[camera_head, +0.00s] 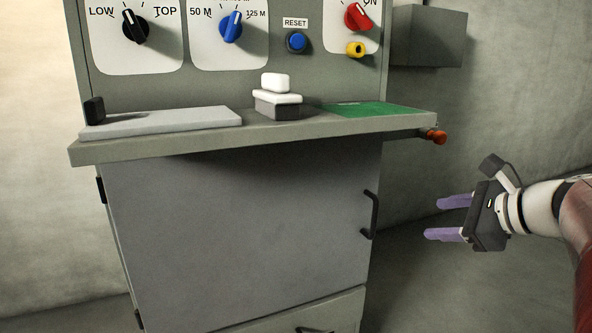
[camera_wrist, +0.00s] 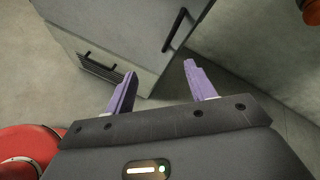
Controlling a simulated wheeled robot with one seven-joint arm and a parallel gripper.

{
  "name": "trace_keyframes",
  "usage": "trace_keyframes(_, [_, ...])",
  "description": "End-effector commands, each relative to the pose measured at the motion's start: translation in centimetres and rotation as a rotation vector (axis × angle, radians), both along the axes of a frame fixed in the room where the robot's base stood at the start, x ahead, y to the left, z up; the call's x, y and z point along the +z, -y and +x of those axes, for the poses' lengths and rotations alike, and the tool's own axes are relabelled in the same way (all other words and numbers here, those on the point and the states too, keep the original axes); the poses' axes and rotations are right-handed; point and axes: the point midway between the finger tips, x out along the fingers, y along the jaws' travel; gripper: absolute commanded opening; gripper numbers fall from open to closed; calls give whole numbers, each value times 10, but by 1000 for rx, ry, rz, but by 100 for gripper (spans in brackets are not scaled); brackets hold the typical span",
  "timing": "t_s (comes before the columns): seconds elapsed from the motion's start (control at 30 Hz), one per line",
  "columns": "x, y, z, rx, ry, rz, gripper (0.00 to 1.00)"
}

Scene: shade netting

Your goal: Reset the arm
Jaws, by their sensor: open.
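My gripper (camera_head: 447,218) is at the right of the head view, beside the cabinet (camera_head: 235,235) and below the level of its ledge. Its two purple fingers are apart, with nothing between them, and point left toward the cabinet. In the wrist view my gripper (camera_wrist: 160,84) is also open and empty, with the cabinet (camera_wrist: 120,35) and its handle beyond the fingertips. The gripper touches nothing that I can see.
The ledge (camera_head: 250,134) carries a grey plate (camera_head: 165,121), a stacked white and grey block (camera_head: 277,98) and a green sheet (camera_head: 370,109). A red-orange knob (camera_head: 436,136) sticks out at its right end. A door handle (camera_head: 371,215) protrudes. Floor right of the cabinet is clear.

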Motion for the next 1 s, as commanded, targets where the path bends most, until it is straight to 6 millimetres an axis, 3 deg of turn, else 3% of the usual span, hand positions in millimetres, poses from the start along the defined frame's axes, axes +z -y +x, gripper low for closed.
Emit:
trace_keyframes(0.03, [-11,-29,-12,86,-7,-117,55])
trace_keyframes(0.13, [-46,-79,-51,318,-5,-440,55])
trace_keyframes(0.2, [-72,-103,-84,512,19,-686,55])
trace_keyframes(0.3, [-103,-121,-128,799,83,-1014,55])
trace_keyframes(0.43, [-132,-124,-167,1119,185,-1355,55])
trace_keyframes(0.6, [-150,-120,-189,1364,279,-1603,55])
trace_keyframes(1.0, [-153,-117,-193,1418,297,-1656,55])
